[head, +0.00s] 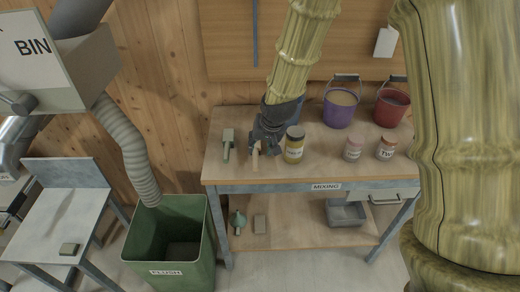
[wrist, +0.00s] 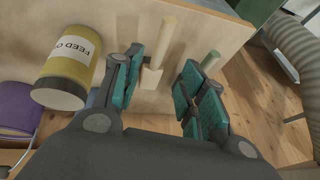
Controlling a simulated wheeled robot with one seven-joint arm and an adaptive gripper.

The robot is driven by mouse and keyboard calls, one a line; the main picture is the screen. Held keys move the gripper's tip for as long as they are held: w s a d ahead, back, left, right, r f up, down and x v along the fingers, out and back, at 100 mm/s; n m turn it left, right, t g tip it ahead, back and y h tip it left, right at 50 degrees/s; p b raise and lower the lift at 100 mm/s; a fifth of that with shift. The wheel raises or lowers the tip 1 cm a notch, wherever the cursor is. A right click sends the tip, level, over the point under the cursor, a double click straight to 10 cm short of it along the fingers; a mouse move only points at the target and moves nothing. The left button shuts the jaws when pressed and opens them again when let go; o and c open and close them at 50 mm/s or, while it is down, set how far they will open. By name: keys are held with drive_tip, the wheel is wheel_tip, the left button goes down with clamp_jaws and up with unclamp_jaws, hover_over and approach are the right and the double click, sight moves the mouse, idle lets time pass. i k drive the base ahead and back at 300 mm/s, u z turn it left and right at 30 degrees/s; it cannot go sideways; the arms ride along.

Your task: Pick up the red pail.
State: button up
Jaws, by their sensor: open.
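The red pail (head: 391,106) stands at the back right of the mixing table in the head view, beside my arm, its dark handle raised. It holds something pale brown. My gripper (head: 261,148) hangs over the left part of the table, well to the left of the red pail. In the wrist view my gripper (wrist: 165,90) has its teal-padded fingers apart, with a light wooden handle (wrist: 160,50) showing beyond them. Nothing is clearly held. The red pail does not show in the wrist view.
A purple pail (head: 339,108) stands left of the red one. A yellow feed jar (head: 294,146) is close right of my gripper. Two small jars (head: 353,149) (head: 387,148) stand in front of the pails. A green bin (head: 172,240) stands on the floor.

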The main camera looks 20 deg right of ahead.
sight(392, 104)
drive_tip(key=z, duration=1.2)
